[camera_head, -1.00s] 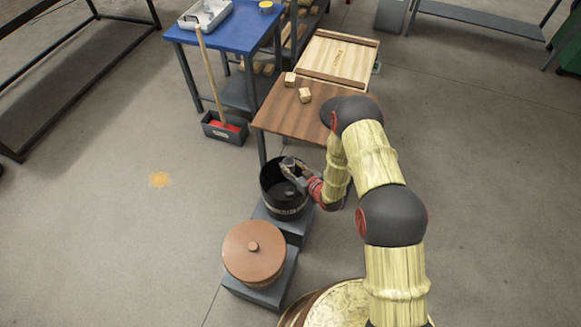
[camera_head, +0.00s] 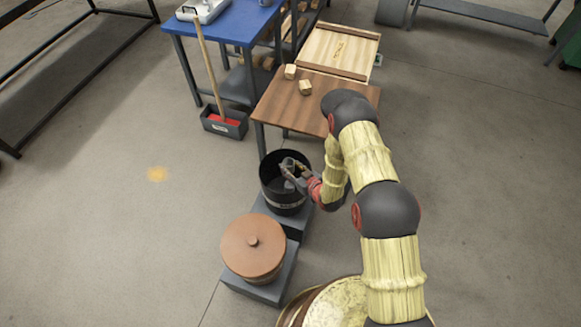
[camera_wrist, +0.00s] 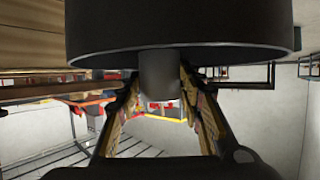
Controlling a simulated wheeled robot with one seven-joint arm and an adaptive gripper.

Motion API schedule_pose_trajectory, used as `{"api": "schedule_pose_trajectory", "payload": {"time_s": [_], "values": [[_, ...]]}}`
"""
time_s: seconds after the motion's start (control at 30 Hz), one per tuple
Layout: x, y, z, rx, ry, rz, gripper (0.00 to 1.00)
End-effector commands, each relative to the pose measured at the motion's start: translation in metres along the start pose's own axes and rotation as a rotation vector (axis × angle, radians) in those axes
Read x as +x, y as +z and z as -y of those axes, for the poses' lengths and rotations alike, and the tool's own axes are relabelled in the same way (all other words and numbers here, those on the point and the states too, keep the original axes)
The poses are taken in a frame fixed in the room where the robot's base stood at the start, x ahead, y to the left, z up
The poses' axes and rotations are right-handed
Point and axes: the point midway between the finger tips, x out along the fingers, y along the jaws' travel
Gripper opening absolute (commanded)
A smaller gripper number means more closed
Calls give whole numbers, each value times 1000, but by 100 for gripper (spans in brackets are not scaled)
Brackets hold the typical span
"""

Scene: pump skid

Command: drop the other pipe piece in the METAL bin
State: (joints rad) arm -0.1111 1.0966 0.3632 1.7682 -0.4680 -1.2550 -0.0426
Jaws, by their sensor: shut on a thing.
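The black bin (camera_head: 284,208) stands open on a grey stand, with a pale label band too small to read. My gripper (camera_head: 290,169) reaches over its mouth from the right, with the fingers at or just inside the rim. It is shut on a short grey pipe piece (camera_head: 288,164). In the wrist view the grey piece (camera_wrist: 160,75) sits between the two fingers (camera_wrist: 160,90), in front of a large dark round form. Something greyish shows inside the bin below the gripper, too dim to identify.
A round container with a brown knobbed lid (camera_head: 253,248) stands beside the black bin on its own stand. A wooden table (camera_head: 330,110) with two small blocks (camera_head: 305,87) is behind. A blue table (camera_head: 225,25) is at the back left. The floor to the left is open.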

Motion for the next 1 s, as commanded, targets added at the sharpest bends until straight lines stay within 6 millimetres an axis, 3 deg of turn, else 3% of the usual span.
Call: {"api": "schedule_pose_trajectory", "payload": {"time_s": [0.03, 0.07, 0.4, 0.77, 1.0], "values": [[0, -1, 0, 0, 0, -1, 8], [0, -1, 0, 0, 0, -1, 39], [0, 0, 0, 0, 0, 0, 58], [-3, 0, 0, 1, 0, 1, 58], [-38, 0, -1, 2, 2, 2, 58]]}}
